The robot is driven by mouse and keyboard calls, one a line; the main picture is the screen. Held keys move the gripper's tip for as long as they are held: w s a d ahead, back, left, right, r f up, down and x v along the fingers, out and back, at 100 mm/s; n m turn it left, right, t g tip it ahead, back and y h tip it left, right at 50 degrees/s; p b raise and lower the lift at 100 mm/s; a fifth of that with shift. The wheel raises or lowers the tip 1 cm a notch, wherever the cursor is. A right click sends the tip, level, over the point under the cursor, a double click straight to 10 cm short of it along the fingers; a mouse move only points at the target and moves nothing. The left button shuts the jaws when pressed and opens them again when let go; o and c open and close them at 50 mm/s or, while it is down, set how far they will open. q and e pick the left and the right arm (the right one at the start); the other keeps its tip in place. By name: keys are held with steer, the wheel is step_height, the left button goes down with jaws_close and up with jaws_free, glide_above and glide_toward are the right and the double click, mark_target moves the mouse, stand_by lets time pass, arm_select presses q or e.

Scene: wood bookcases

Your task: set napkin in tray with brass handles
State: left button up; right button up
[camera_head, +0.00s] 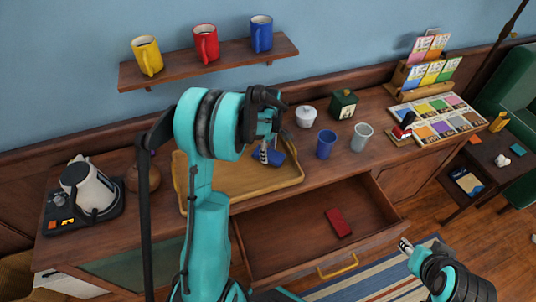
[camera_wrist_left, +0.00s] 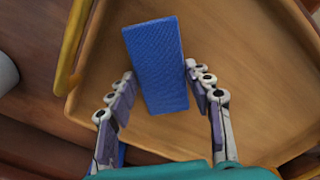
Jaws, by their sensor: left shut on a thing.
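The wooden tray (camera_head: 192,207) sits on the dresser top, with a brass handle (camera_wrist_left: 70,50) in the left wrist view. The blue napkin (camera_wrist_left: 157,70) is a flat, folded rectangle between the fingers of my left gripper (camera_wrist_left: 165,92), above the tray floor. In the head view the napkin (camera_head: 274,157) shows at the tray's right part, partly hidden by my gripper. I cannot tell whether it touches the tray floor. My left arm hides much of the tray. My right gripper (camera_head: 404,246) is at the lower right, away from the tray; its fingers are too small to judge.
A blue cup (camera_head: 326,144), grey cup (camera_head: 361,137), white lidded pot (camera_head: 306,116) and green box (camera_head: 343,104) stand right of the tray. A kettle (camera_head: 88,188) stands left. The open drawer (camera_head: 290,232) below holds a red item (camera_head: 339,222). A mug shelf (camera_head: 180,69) hangs above.

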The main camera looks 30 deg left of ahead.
arm_select(q)
steer(key=shift+f, duration=0.5)
steer(key=shift+f, duration=0.15)
steer(key=o, duration=0.9)
